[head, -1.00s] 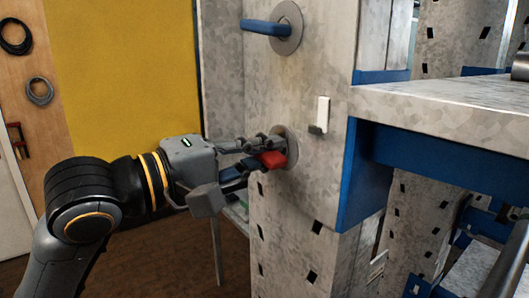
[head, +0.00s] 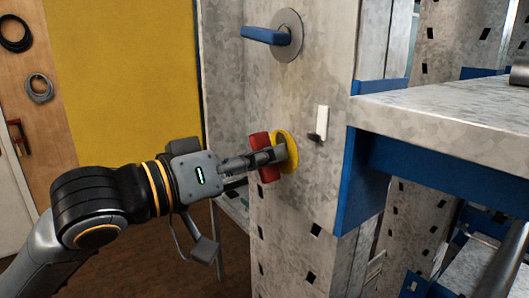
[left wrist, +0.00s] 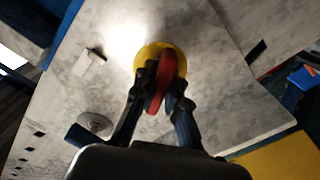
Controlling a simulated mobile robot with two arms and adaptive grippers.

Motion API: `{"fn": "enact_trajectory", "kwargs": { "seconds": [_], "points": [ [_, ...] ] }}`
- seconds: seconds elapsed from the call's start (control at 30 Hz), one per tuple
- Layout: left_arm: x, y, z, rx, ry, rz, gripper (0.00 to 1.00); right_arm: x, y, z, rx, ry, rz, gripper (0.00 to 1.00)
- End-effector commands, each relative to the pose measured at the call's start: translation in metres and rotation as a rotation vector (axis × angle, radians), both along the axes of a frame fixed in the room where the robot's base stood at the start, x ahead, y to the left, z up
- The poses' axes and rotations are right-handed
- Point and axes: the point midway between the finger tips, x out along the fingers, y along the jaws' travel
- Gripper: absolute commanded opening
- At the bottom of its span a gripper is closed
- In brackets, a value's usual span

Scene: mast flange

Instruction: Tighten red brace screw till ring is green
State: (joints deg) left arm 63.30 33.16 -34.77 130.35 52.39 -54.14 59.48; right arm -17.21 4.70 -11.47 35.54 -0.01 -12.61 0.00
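The red brace screw handle (head: 262,158) sticks out from the upright metal plate, and its long side now runs nearly upright in the head view. The round ring (head: 291,152) behind it is yellow. My left gripper (head: 268,157) reaches it from the left. In the left wrist view the red handle (left wrist: 165,80) lies between the two fingers of my left gripper (left wrist: 161,84), which look closed on it, in front of the yellow ring (left wrist: 150,53). The fingers hide part of the handle and ring. My right gripper is not in view.
A blue handle (head: 266,36) on a grey disc (head: 290,34) sits above on the same plate. A small white bracket (head: 322,121) is right of the ring. A metal shelf (head: 450,105) with a blue edge juts out at right. A yellow panel (head: 120,70) stands behind my arm.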

Motion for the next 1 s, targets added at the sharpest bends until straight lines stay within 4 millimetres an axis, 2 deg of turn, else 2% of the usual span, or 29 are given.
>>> {"fn": "enact_trajectory", "kwargs": {
  "seconds": [0.03, 0.1, 0.13, 0.47, 0.8, 1.0],
  "points": [
    [0.0, 0.0, -0.001, -0.001, 0.004, 0.0, 0.22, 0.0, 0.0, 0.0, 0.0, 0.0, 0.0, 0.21],
    [0.0, 0.0, -0.001, -0.003, 0.005, 0.0, 0.36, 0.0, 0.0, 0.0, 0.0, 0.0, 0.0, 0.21],
    [0.0, 0.0, -0.001, -0.003, 0.005, 0.0, 0.37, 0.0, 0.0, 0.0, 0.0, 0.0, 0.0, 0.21],
    [-0.002, 0.003, 0.0, -0.005, 0.007, 0.0, 0.37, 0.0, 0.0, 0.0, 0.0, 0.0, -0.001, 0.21],
    [-0.024, 0.035, 0.0, -0.005, 0.007, 0.002, 0.37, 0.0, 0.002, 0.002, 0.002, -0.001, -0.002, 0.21],
    [-0.03, 0.041, 0.0, -0.006, 0.008, -0.001, 0.37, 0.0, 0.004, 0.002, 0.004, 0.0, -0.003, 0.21]
  ]
}}
